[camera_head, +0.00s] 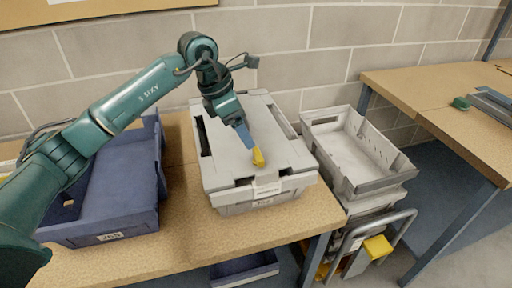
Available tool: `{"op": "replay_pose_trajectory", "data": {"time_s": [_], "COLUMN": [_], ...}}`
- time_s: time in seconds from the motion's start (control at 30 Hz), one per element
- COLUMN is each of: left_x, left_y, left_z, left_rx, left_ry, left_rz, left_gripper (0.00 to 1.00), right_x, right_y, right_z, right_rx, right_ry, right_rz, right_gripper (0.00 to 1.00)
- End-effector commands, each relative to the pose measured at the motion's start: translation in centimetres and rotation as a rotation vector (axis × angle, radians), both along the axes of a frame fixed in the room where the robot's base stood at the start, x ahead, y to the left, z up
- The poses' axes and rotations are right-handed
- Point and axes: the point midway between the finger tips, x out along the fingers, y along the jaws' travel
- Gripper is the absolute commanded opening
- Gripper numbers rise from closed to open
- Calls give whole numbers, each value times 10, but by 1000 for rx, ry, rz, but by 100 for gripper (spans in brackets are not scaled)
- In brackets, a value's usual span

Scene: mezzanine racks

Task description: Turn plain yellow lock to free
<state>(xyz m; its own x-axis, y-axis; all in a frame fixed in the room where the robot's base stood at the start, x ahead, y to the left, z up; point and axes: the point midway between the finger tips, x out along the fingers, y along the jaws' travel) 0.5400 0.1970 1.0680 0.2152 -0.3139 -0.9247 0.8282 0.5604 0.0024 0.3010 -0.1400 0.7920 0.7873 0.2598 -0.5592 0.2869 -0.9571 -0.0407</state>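A small yellow piece (258,158), which looks like the plain yellow lock, shows at the front part of the lid of a closed grey crate (220,178). My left arm reaches in from the left over a blue bin. My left gripper (250,148) points down at the yellow piece, with its tip against or just above it. The fingers are small and partly merged with the yellow piece, so I cannot tell whether they are shut on it. How the lock is turned is too small to tell. My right gripper is not in view.
The wooden bench (200,254) carries the crate and the blue bin (120,220). An open grey tray (350,150) is stacked right of the crate, above a cart with a yellow block (377,247). Another table (430,85) stands at the right. A brick wall is behind.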

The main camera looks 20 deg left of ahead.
Motion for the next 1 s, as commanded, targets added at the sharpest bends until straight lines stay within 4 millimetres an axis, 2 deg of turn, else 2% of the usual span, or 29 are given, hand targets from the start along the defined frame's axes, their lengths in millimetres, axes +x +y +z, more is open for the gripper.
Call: {"op": "replay_pose_trajectory", "data": {"time_s": [0.2, 0.43, 0.6, 0.83, 1.0], "left_x": [9, 16, 18, 19, 18], "left_y": [-16, -26, -28, -29, -29], "left_z": [-43, -72, -80, -81, -81], "left_rx": [-2, -4, -3, -3, -3], "left_ry": [5, 4, 0, 0, 0], "left_rz": [-1, -1, -1, -1, -1], "left_gripper": [76, 76, 76, 76, 64], "right_x": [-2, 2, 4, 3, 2], "right_y": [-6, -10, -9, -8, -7], "right_z": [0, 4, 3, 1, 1], "right_rx": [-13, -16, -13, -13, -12], "right_ry": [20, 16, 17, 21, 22], "right_rz": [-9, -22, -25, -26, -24], "right_gripper": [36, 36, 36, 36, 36]}}
